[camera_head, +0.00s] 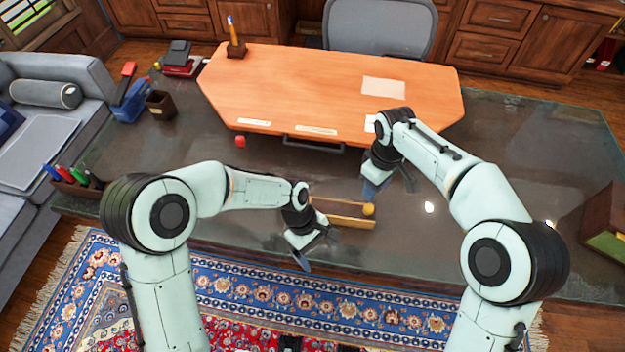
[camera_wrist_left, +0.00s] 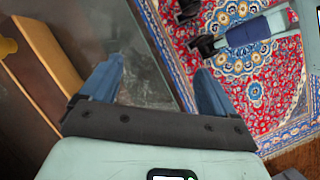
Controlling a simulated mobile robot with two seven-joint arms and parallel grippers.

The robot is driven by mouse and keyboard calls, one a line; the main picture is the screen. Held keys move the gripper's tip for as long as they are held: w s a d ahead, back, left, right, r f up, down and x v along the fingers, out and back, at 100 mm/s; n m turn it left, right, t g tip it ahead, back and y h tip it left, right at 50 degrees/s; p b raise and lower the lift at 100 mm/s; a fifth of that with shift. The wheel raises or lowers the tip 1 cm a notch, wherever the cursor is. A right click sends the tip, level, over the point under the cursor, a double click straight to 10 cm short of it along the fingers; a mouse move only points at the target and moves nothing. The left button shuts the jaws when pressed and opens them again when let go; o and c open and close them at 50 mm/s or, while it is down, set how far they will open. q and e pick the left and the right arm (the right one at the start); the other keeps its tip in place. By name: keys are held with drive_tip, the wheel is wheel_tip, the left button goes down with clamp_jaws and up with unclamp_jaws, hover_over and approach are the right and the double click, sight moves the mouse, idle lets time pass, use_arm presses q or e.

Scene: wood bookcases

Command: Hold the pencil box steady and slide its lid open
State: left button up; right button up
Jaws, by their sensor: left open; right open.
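The pencil box (camera_head: 345,221) is a long wooden box lying near the front edge of the dark glass-topped desk, with a yellow knob (camera_head: 369,209) at its right end. The box also shows at the left of the left wrist view (camera_wrist_left: 48,55), tilted in the picture. My left gripper (camera_head: 318,249) is open and empty, in front of the box's left part, pointing away to the lower right. In the left wrist view its blue fingers (camera_wrist_left: 160,72) are wide apart with nothing between. My right gripper (camera_head: 389,187) is open above and behind the box's right end, one blue finger close to the knob.
An orange board (camera_head: 310,85) with papers covers the desk's back. A pen tray (camera_head: 75,182), a dark cup (camera_head: 160,103) and a blue stapler-like object (camera_head: 130,103) stand at the left. A green and brown box (camera_head: 606,225) is at the right. The glass right of centre is clear.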

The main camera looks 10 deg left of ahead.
sight(328, 211)
use_arm(q)
drive_tip(key=w+a+r+n+t+y, duration=0.3)
drive_tip(key=w+r+n, duration=0.1)
drive_tip(key=w+r, duration=0.8)
drive_tip(key=f+n, duration=0.1)
drive_tip(key=f, duration=0.4)
drive_tip(key=w+f+n, duration=0.1)
drive_tip(key=f, duration=0.4)
drive_tip(key=w+f+n+y, duration=0.1)
drive_tip(key=f, duration=0.5)
drive_tip(key=shift+a+n+g, duration=0.3)
drive_tip(key=shift+g, duration=0.1)
